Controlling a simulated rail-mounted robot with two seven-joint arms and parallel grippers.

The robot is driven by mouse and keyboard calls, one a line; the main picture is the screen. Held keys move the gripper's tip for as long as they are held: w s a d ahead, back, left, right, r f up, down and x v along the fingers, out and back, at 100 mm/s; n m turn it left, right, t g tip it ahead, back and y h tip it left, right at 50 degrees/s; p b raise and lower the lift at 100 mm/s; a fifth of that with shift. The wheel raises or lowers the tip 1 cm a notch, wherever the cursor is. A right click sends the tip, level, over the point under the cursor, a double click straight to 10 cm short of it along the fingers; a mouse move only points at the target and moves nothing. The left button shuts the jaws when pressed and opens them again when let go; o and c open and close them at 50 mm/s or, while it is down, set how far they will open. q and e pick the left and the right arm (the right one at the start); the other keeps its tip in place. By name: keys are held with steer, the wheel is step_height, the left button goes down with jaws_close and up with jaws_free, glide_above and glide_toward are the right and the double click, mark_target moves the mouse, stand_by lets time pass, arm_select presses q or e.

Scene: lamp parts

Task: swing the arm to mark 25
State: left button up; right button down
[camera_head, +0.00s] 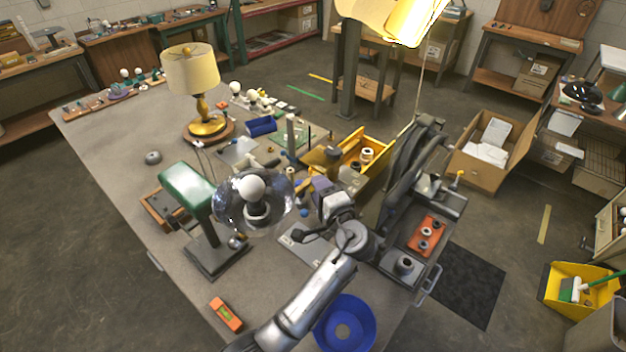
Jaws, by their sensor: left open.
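My left arm comes in from the bottom edge, and its gripper (325,190) is over the middle of the workbench (120,130). Its jaws are open, but the fingertips are small and partly hidden among the parts there. A small dark arm with a rounded end (303,235) shows just below the gripper, above a grey plate (305,250). I cannot tell whether this is the arm of the task. No mark or number 25 is readable. I cannot tell whether the gripper touches anything. My right gripper is not in view.
A green-shaded lamp (188,187) and a clear glass shade with a white bulb (253,190) stand left of the gripper. A yellow bin (375,178) is behind it. A blue dish (344,325) and an orange level (226,314) lie near the front. The bench's left side is mostly clear.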

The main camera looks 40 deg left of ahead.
mark_target(322, 165)
arm_select(q)
steer(key=shift+x, duration=1.8)
steer(key=shift+c, duration=0.2)
steer(key=shift+f, duration=0.1)
jaws_close()
steer(key=shift+f, duration=0.1)
